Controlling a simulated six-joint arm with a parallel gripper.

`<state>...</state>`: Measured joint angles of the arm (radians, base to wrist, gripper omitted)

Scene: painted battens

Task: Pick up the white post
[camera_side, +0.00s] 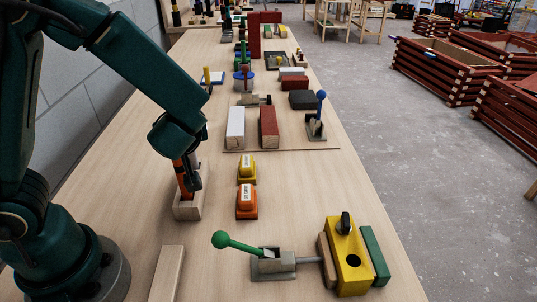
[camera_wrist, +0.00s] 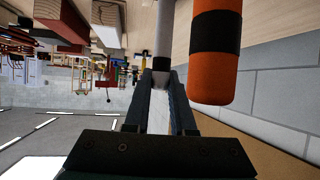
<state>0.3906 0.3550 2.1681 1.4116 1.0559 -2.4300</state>
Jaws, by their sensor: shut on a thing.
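The white post (camera_wrist: 164,35), slim and with a dark band near its end, lies between the two fingers of my gripper (camera_wrist: 162,78) in the wrist view. The fingers are shut on it. A thicker orange post (camera_wrist: 214,65) with a black band stands close beside it. In the side view my gripper (camera_side: 193,182) is low over a pale wooden block (camera_side: 187,210), with the orange post (camera_side: 181,176) at its left. The white post is hidden there behind my gripper. I cannot tell whether its foot is still in the block.
A yellow block (camera_side: 247,168) and an orange block (camera_side: 247,202) lie to the right. A green-knobbed lever (camera_side: 235,244) and a yellow holed block (camera_side: 349,262) are in front. A white batten (camera_side: 235,128) and a red-brown batten (camera_side: 268,127) lie beyond. A grey wall is at left.

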